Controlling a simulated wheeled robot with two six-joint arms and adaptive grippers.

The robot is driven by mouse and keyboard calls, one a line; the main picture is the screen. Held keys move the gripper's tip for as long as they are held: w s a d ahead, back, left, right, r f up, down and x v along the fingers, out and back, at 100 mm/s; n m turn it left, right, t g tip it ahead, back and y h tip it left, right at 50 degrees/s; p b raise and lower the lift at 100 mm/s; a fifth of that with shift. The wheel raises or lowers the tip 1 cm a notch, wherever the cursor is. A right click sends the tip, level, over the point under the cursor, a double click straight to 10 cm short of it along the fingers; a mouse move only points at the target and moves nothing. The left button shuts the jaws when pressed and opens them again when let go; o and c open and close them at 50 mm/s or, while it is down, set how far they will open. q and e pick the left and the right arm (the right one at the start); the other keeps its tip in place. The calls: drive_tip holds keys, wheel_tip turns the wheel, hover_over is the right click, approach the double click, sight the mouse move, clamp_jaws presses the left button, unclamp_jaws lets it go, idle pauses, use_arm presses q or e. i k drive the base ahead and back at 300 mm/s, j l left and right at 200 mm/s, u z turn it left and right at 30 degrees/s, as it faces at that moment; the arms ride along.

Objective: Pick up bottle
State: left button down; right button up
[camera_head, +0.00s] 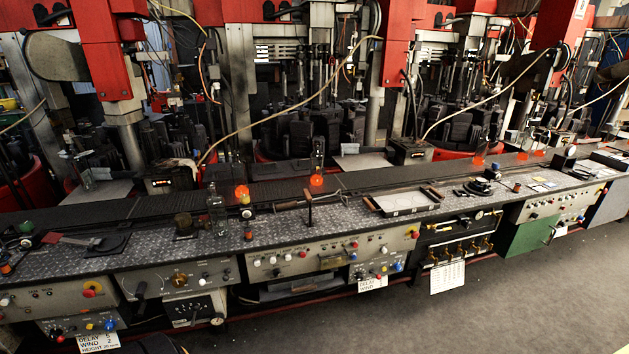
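A clear glass bottle (216,210) stands upright on the patterned metal bench (350,212), left of the middle in the head view. Its see-through sides make its outline faint. A second clear, bottle-like shape (318,155) rises above an orange glowing piece (316,181) on the dark conveyor strip behind the bench. Another orange glowing piece (242,194) is just right of the first bottle. Neither of my grippers shows in this view.
A pale tray with brown handles (401,202) lies on the bench. A flat dark paddle (108,244) lies at the left. Controls line the bench front (330,255). Red machines (104,45) stand behind. The grey floor (480,315) at the lower right is clear.

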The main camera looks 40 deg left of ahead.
sight(215, 203)
drive_tip(key=i+l, duration=0.1)
drive_tip(key=i, duration=2.55)
drive_tip(key=j+u, duration=0.1)
drive_tip(key=u, duration=2.8)
